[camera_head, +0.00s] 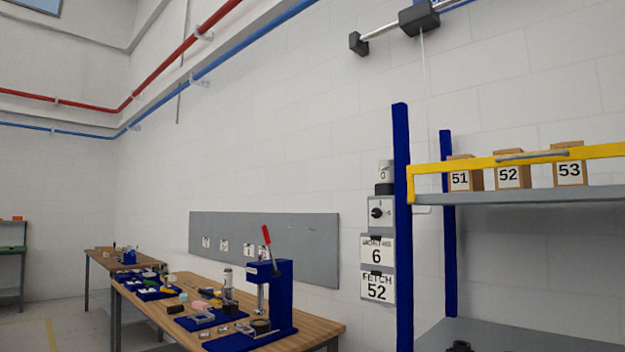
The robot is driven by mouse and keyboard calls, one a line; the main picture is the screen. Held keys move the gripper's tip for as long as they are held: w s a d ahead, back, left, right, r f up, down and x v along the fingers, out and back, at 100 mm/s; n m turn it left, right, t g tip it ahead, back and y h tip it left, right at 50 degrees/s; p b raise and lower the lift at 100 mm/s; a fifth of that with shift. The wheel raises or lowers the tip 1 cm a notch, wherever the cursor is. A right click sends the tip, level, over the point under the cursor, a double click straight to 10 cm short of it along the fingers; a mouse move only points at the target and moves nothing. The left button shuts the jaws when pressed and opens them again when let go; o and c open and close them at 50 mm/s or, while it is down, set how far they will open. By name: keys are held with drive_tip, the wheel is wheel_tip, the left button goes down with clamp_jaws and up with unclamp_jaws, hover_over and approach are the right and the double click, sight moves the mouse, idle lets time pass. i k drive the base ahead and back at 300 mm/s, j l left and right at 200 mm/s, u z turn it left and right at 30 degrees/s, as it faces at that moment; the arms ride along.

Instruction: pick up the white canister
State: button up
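A small pale cylinder (228,276), which may be the white canister, stands upright on the wooden workbench (312,331), just left of the blue press (276,297). Another small white cylinder (384,170) marked 0, with a dark base, is up by the wall above the grey dial box; I cannot tell which of the two is the canister. My gripper is not recognisable in the view.
The bench holds blue trays (210,318) and several small parts. A red-handled lever (266,236) rises from the press. A blue-post rack (403,230) at right carries boxes 51 (460,174), 52 (513,170) and 53 (570,166) behind a yellow bar. An unclear dark object (460,347) shows at the bottom edge.

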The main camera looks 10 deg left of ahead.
sight(385, 174)
drive_tip(key=u, duration=0.2)
drive_tip(key=i+j, duration=0.35)
drive_tip(key=i+j+z, duration=0.1)
drive_tip(key=i+j, duration=0.25)
drive_tip(key=j, duration=0.2)
